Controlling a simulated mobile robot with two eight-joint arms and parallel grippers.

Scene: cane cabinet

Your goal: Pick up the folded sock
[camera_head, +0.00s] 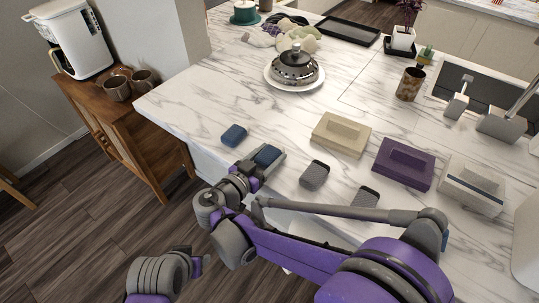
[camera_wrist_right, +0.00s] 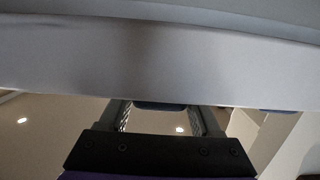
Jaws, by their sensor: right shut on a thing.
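A dark blue folded piece (camera_head: 266,155), which looks like the folded sock, lies between the fingers of my right gripper (camera_head: 263,163) at the front edge of the marble counter. The right gripper is shut on it. In the right wrist view the two fingers (camera_wrist_right: 160,117) flank a dark blue strip (camera_wrist_right: 158,105) just below the pale counter edge; most of the piece is hidden there. A similar blue folded piece (camera_head: 234,135) lies apart, to the left on the counter. My left arm's end (camera_head: 190,262) is low at the bottom left, off the counter; its fingers are unclear.
Two grey pieces (camera_head: 314,175) (camera_head: 365,198) lie on the marble counter (camera_head: 215,97) to the right. Beyond them are a beige box (camera_head: 341,135), a purple box (camera_head: 403,164) and a white-grey box (camera_head: 471,186). A domed dish (camera_head: 295,70) stands farther back. A wooden cabinet (camera_head: 130,130) stands left.

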